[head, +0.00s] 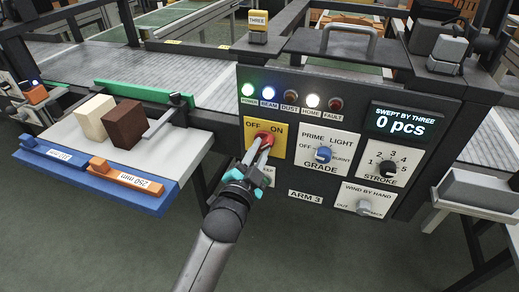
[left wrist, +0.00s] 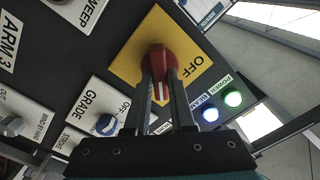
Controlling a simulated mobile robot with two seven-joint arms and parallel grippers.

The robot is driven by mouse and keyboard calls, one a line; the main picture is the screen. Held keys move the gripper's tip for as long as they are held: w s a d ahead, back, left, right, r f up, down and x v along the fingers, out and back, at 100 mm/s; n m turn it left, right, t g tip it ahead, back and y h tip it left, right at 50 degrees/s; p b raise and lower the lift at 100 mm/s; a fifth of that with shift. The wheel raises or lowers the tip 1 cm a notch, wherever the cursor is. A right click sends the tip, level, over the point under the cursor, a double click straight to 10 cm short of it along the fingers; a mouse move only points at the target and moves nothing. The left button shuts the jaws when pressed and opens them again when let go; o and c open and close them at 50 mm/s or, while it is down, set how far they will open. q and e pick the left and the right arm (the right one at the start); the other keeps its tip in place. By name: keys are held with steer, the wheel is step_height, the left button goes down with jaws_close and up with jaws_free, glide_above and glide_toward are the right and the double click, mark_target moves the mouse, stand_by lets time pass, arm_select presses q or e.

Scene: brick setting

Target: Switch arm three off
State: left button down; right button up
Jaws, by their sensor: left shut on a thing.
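The red OFF/ON switch knob (head: 265,138) sits on a yellow plate (head: 250,152) on the dark panel labelled ARM 3. My left gripper (head: 261,147) is shut on this knob. The left wrist view shows the knob (left wrist: 158,62) between my two fingers (left wrist: 163,95). Its white mark points down in that view, to the side of the word OFF and seemingly toward ON, whose word the fingers hide there. The green power lamp (head: 247,90), blue beam lamp and white home lamp are lit. My right gripper is not in view.
A display (head: 402,121) reads 0 pcs. At left, a tray (head: 191,145) bears a cream block (head: 95,118) and a brown block (head: 126,124).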

arm_select(q)
steer(key=shift+r+n+p, duration=0.1)
steer(key=shift+n+p, duration=0.65)
steer(key=shift+n, duration=0.15)
steer(key=n+p, duration=0.1)
steer(key=n, duration=0.1)
steer(key=shift+n+p, duration=0.3)
steer(key=shift+p, duration=0.1)
steer(key=shift+n+p, duration=0.3)
steer(key=shift+n, duration=0.6)
steer(key=n+p, duration=0.1)
steer(key=n, duration=0.1)
steer(key=shift+a+n+p, duration=0.1)
steer(key=shift+n+p, duration=0.25)
steer(key=shift+n, duration=0.05)
steer(key=n, duration=0.2)
steer(key=shift+n+p, duration=0.3)
steer(key=shift+p, duration=0.1)
steer(key=shift+n+p, duration=0.3)
steer(key=shift+n, duration=2.6)
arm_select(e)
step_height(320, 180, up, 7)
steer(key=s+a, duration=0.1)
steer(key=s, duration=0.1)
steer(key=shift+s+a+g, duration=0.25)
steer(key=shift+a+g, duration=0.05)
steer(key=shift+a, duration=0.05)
arm_select(q)
steer(key=shift+f, duration=0.2)
